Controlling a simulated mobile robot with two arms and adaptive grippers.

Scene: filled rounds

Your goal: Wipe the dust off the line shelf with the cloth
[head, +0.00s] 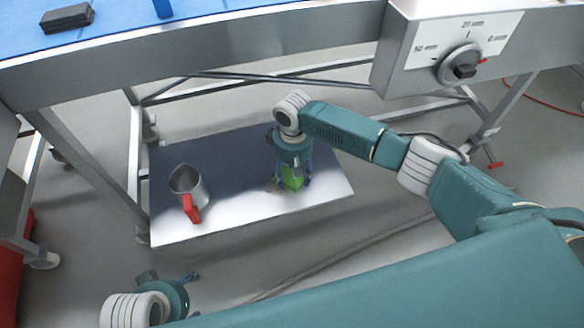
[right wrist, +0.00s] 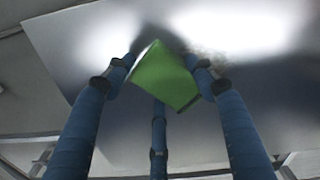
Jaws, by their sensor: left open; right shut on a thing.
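The line shelf (head: 235,205) is a low grey metal shelf under the machine frame. My right gripper (head: 290,182) is over its right half, shut on the green cloth (head: 293,178). In the right wrist view the cloth (right wrist: 165,78) sits between my blue fingers, close to or touching the shelf surface; I cannot tell which. A faint brownish patch of dust (right wrist: 205,58) lies beside the cloth there, and dust (head: 271,186) shows left of the gripper in the head view. My left gripper (head: 192,282) is open and empty in front of the shelf, over the floor.
A metal jug (head: 187,184) with a red handle stands on the shelf's left half. Frame legs and braces surround the shelf. Above it, a blue belt (head: 230,5) carries a dark block (head: 67,17), and a dial panel (head: 455,50) is at upper right.

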